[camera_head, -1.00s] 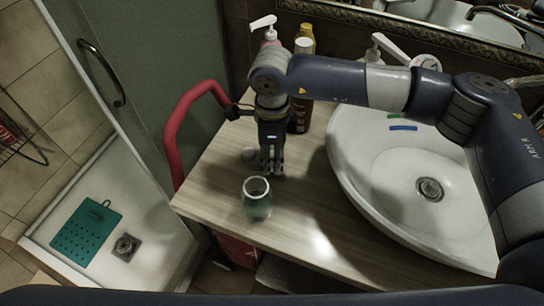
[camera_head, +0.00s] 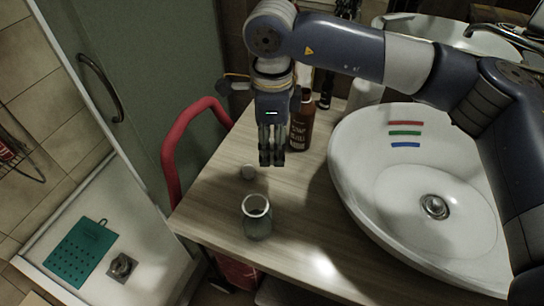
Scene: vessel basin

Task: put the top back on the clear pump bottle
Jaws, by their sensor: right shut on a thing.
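The clear pump bottle (camera_head: 257,226) stands upright on the wooden counter, its round white-rimmed mouth open at the top. My right gripper (camera_head: 272,161) points down above the counter, behind and slightly right of the bottle, apart from it. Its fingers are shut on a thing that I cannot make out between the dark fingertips. My left gripper is out of view.
A brown bottle (camera_head: 301,130) stands close behind and right of my right gripper. The white basin (camera_head: 361,190), with red, green and blue strips inside, takes up the right. The counter (camera_head: 310,220) in front is mostly clear. A red rail (camera_head: 171,150) borders its left.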

